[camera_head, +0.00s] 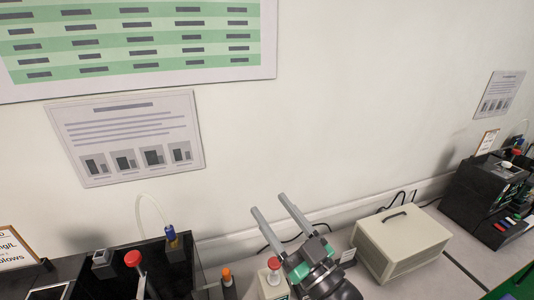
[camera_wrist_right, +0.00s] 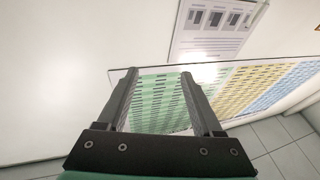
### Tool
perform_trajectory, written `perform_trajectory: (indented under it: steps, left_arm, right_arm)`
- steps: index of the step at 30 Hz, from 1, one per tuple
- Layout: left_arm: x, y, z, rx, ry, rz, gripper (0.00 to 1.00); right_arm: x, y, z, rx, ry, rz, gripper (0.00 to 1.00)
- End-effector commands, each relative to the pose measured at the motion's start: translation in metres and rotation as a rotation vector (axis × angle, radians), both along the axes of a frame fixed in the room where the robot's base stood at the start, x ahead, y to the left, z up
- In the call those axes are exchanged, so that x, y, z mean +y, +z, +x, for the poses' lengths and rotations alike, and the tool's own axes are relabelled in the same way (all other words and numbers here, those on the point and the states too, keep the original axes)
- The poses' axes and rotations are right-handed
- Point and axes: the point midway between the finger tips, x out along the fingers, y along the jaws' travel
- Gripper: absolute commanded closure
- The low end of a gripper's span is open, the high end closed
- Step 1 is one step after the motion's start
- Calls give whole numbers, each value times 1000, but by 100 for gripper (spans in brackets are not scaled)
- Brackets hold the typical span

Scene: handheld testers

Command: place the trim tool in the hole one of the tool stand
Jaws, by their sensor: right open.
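My right gripper (camera_head: 268,203) is raised in front of the wall at the lower middle of the head view, its two grey fingers apart. In the right wrist view the fingers (camera_wrist_right: 155,76) are also wide apart, with nothing between them but the distant wall chart. No trim tool or tool stand can be made out for certain. A slim dark item with an orange cap (camera_head: 226,273) stands left of my right gripper, cut off by the bottom edge. A red-capped item (camera_head: 273,264) shows close beside my right gripper. My left gripper is not in view.
A black open-topped case (camera_head: 185,262) with a red-knobbed item (camera_head: 133,258) and a tubed probe (camera_head: 171,236) stands at lower left. A beige box with a handle (camera_head: 402,243) stands right of my gripper. A black case (camera_head: 485,190) is at far right. The wall is behind.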

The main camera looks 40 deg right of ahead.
Motion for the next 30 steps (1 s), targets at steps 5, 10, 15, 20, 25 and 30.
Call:
perform_trajectory:
  steps: [5,10,15,20,25,30]
  left_arm:
    - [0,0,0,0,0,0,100]
    - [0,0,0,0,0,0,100]
    - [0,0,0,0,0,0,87]
    - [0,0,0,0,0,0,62]
    - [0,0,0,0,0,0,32]
    - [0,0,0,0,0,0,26]
  right_arm:
    - [65,180,-31,-333,129,-11,32]
    - [90,254,-71,-486,186,9,32]
    - [92,263,-77,-506,194,14,32]
    - [92,262,-76,-505,193,13,32]
    - [92,262,-76,-505,193,12,32]
    - [92,262,-76,-504,193,12,32]
